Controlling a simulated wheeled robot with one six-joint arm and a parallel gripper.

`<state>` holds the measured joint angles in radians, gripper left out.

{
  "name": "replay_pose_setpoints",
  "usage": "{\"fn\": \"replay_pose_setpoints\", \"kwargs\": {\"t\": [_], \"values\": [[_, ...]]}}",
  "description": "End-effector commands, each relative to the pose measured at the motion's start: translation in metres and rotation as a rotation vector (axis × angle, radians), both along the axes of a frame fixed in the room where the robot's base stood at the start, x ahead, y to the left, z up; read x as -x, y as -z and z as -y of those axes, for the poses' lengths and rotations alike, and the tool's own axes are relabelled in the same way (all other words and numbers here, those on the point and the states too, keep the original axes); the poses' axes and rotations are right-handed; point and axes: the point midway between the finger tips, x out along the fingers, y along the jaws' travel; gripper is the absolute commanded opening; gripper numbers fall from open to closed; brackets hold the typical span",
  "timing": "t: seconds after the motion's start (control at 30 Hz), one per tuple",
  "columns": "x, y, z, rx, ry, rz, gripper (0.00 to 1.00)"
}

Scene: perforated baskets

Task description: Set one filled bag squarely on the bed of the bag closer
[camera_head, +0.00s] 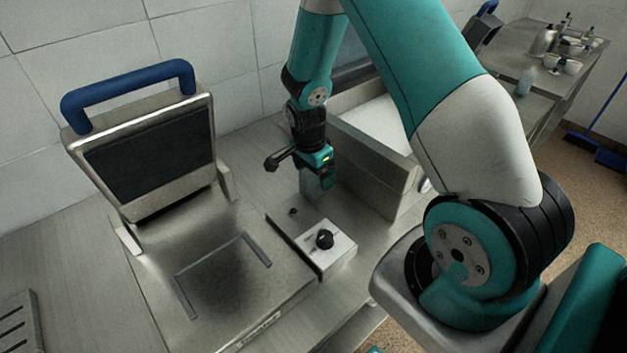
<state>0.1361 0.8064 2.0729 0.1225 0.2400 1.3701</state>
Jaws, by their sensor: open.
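The bag closer stands at the left, with its lid raised on a blue handle (128,90) and a dark pad (155,158) inside the lid. Its flat metal bed (225,285) carries a thin dark corner guide (232,258); no bag lies on the bed. My gripper (317,190) hangs pointing down to the right of the bed, behind the control box. It is open, though its fingertips are small and partly blurred against the metal. I cannot make out a filled bag anywhere in this view.
A control box (340,252) with a black knob sits at the bed's right. A walled metal bin (372,160) with a white interior stands behind my arm, partly hidden. A slotted grey piece (15,325) lies at lower left. Cups and bottles stand on a far counter (535,45).

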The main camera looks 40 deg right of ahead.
Motion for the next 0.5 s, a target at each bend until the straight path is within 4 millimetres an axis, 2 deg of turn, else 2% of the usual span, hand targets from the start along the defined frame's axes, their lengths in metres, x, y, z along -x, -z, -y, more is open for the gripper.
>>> {"fn": "replay_pose_setpoints", "kwargs": {"t": [0.27, 0.3, 0.5], "values": [[0.0, 0.0056, 0.0006, 0.0, 0.0, 0.0, 0.92], [0.0001, 0.0055, 0.0006, 0.0, 0.0, 0.0, 0.89], [0.0001, 0.0054, 0.0006, 0.0, 0.0, 0.0, 0.43]]}}
